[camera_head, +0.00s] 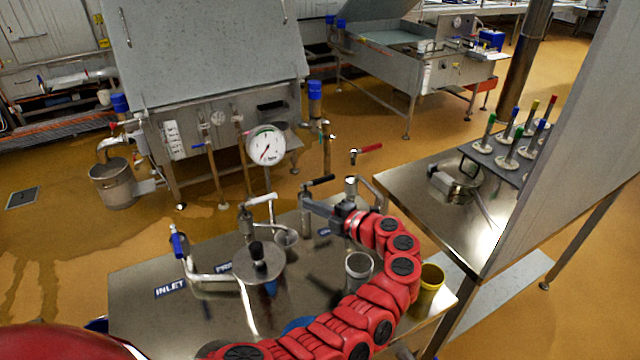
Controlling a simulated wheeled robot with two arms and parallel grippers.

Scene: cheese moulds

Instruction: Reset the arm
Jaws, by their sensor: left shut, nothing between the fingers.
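My left arm is red and jointed. It comes up from the bottom edge, bends over the right part of the steel table (135,275) and points back to the left. My left gripper (308,203) is at its end, grey and small in the head view. It is shut and empty, above the table's far edge, close to the metal pipes and valve handles. The arm hides part of the table top. My right gripper is not in view.
A pressure gauge (266,145) and a valve with a white handle (259,200) stand left of the gripper. A metal cup (359,266) and a yellow cup (430,278) stand beside the arm. A steel side table (405,190) is at right, below a tall grey panel (575,130).

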